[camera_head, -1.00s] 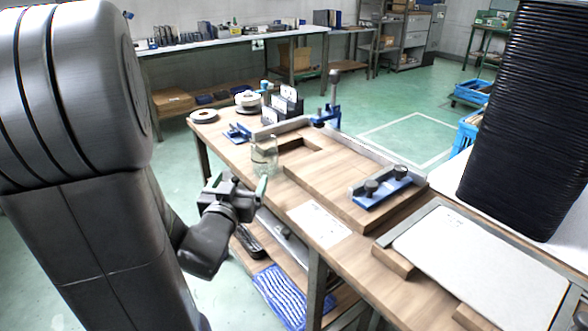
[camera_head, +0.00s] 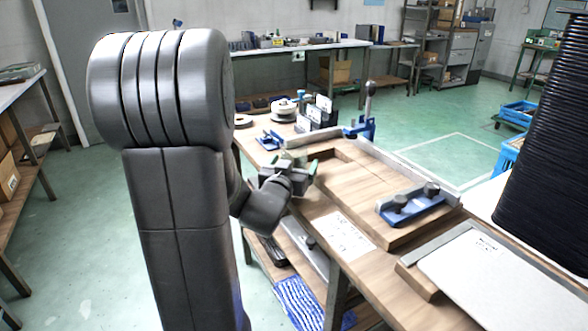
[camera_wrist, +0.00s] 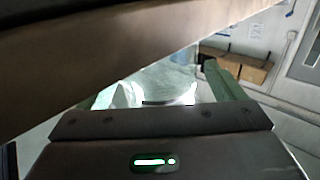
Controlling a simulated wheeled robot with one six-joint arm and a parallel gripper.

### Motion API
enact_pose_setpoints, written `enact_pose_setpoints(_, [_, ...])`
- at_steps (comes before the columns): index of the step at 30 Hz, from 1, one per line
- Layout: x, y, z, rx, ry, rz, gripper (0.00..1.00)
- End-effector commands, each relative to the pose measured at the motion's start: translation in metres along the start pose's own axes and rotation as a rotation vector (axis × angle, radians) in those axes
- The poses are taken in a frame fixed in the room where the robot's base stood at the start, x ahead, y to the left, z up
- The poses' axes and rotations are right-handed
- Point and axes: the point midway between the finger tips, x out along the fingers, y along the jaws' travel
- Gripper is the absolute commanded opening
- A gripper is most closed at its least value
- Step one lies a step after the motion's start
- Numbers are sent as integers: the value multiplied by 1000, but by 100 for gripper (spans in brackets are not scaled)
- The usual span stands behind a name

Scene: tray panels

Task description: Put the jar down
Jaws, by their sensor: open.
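The clear glass jar (camera_wrist: 168,82) shows in the wrist view between the two green fingers of my gripper (camera_wrist: 165,92). In the head view my gripper (camera_head: 298,167) is at the near edge of the wooden workbench (camera_head: 318,208) and hides most of the jar. The jaws are open, with a finger on either side of the jar. The jar's base is hidden, so its contact with the bench top cannot be seen.
A raised wooden board (camera_head: 375,190) with a blue clamp fixture (camera_head: 410,203) lies right of my gripper. A white paper sheet (camera_head: 340,236) lies on the bench in front. White spools (camera_head: 284,108) and blue tools stand behind.

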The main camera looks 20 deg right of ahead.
Motion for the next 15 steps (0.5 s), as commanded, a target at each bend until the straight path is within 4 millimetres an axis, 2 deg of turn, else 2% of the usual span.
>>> enact_pose_setpoints(1, [8, 1, 1, 1, 0, 2, 89])
enact_pose_setpoints(5, [22, 0, 1, 1, -1, 0, 89])
enact_pose_setpoints(13, [25, 0, 0, 0, -2, -1, 89])
enact_pose_setpoints(15, [25, 0, 0, 0, -2, -1, 75])
